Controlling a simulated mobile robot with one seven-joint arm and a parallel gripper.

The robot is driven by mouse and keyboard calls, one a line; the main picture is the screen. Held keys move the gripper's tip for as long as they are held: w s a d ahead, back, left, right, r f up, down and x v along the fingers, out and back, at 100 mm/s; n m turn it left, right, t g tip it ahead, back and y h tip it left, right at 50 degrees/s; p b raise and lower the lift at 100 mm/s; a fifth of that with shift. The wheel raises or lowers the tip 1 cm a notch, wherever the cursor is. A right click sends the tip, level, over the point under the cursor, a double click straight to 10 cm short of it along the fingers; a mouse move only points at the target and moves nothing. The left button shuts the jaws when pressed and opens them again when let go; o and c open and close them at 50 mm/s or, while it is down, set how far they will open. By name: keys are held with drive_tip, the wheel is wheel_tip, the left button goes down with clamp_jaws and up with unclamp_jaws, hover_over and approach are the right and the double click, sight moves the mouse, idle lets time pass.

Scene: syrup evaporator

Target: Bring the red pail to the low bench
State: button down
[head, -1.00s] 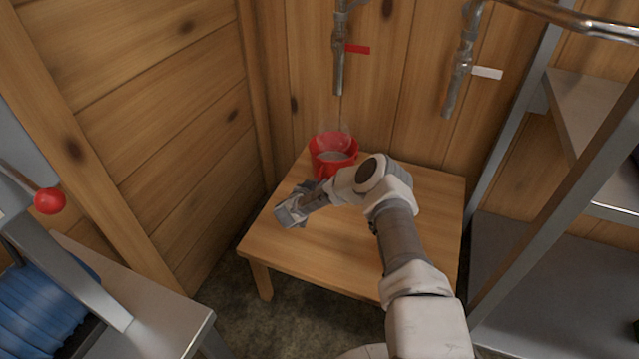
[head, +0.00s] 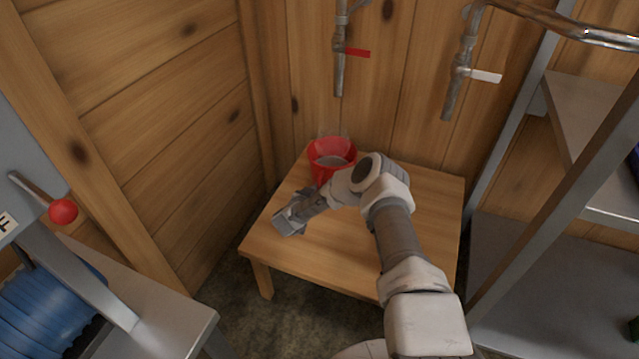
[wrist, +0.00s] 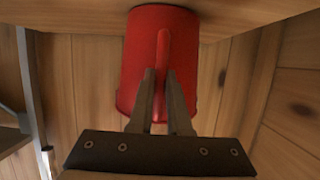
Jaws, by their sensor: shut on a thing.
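The red pail (head: 331,149) is at the back left of a low wooden bench (head: 405,250), close to the plank wall. It looks upright and open at the top. In the wrist view the pail (wrist: 185,50) fills the upper middle, with its upright red handle facing me. My gripper (wrist: 159,98) is shut on that handle, one finger on each side. In the head view my arm reaches over the bench and hides part of the pail's lower right side. I cannot tell whether the pail's base touches the bench top.
Metal shelving (head: 560,190) stands at the right. A metal stand with a blue reel (head: 45,305) and red-knobbed lever (head: 63,211) is at the left. The bench's front is clear.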

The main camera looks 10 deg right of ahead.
drive_tip(key=s+a+p, duration=0.5)
drive_tip(key=s, duration=0.6)
drive_tip(key=s+a+p, duration=0.4)
drive_tip(key=s+p, duration=0.2)
drive_tip(key=s, duration=0.5)
drive_tip(key=shift+s+a, duration=0.3)
drive_tip(key=shift+a, duration=0.05)
idle(1.9)
drive_tip(key=shift+f, duration=0.1)
drive_tip(key=shift+d, duration=0.1)
drive_tip(key=shift+s+d, duration=0.3)
drive_tip(key=shift+d, duration=0.1)
drive_tip(key=c, duration=0.8)
unclamp_jaws()
